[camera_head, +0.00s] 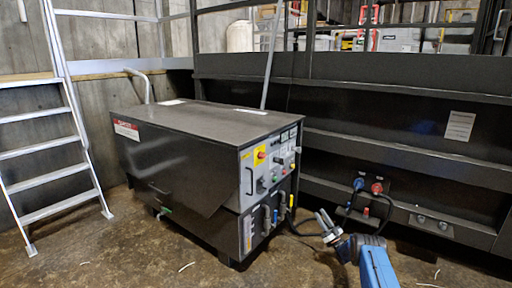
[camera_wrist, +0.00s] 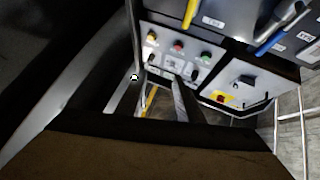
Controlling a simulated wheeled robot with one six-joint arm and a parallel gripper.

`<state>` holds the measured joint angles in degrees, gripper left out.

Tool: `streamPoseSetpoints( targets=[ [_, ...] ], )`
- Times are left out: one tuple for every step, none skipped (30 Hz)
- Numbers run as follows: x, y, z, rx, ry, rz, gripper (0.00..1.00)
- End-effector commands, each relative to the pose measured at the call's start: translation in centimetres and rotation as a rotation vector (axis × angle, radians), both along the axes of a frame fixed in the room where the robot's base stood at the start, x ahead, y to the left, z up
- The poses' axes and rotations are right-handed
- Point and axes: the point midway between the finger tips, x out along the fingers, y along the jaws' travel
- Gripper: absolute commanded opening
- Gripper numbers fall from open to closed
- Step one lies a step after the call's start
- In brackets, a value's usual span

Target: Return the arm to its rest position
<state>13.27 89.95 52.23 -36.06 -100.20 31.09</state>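My arm (camera_head: 376,266) reaches in from the lower right of the head view, its blue link low near the floor. My gripper (camera_head: 325,222) is at its end, in front of the dark wall and to the right of the compactor unit's control panel (camera_head: 268,166). It appears apart from the panel, with no object visible in it. The finger gap is too small to judge in the head view. The wrist view shows a control panel (camera_wrist: 180,48) with coloured buttons, and light bars and dark shapes in front that I cannot clearly identify as fingers.
The dark box-shaped unit (camera_head: 195,120) stands left of my arm. A blue and a red plug (camera_head: 376,188) with black cables sit on the dark wall (camera_head: 400,130) close behind my gripper. A metal ladder (camera_head: 50,150) is at far left. The front floor (camera_head: 120,262) is mostly clear.

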Motion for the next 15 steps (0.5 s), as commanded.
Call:
streamPoseSetpoints(
  targets=[
    [0.8,0.0,1.6,-0.007,0.008,-0.012,0.33],
    [1.2,0.0,2.3,-0.012,0.017,-0.022,0.33],
    [1.8,0.0,3.5,-0.020,0.028,-0.036,0.33],
    [2.3,0.0,4.5,-0.026,0.038,-0.048,0.33],
    [2.9,0.1,5.5,-0.033,0.049,-0.060,0.33],
    [3.5,0.1,6.9,-0.042,0.064,-0.076,0.33],
    [4.0,0.1,7.9,-0.048,0.076,-0.088,0.33],
    [4.5,0.1,9.0,-0.054,0.088,-0.101,0.33],
    [5.0,0.1,10.3,-0.063,0.104,-0.118,0.33],
    [5.4,0.2,11.3,-0.069,0.116,-0.130,0.33],
    [5.7,0.2,12.3,-0.076,0.128,-0.142,0.33],
    [6.2,0.2,13.7,-0.085,0.144,-0.157,0.33],
    [6.4,0.2,14.6,-0.091,0.157,-0.169,0.33],
    [6.7,0.2,15.7,-0.096,0.169,-0.182,0.33],
    [7.0,0.2,17.0,-0.104,0.185,-0.197,0.33]
  ],
)
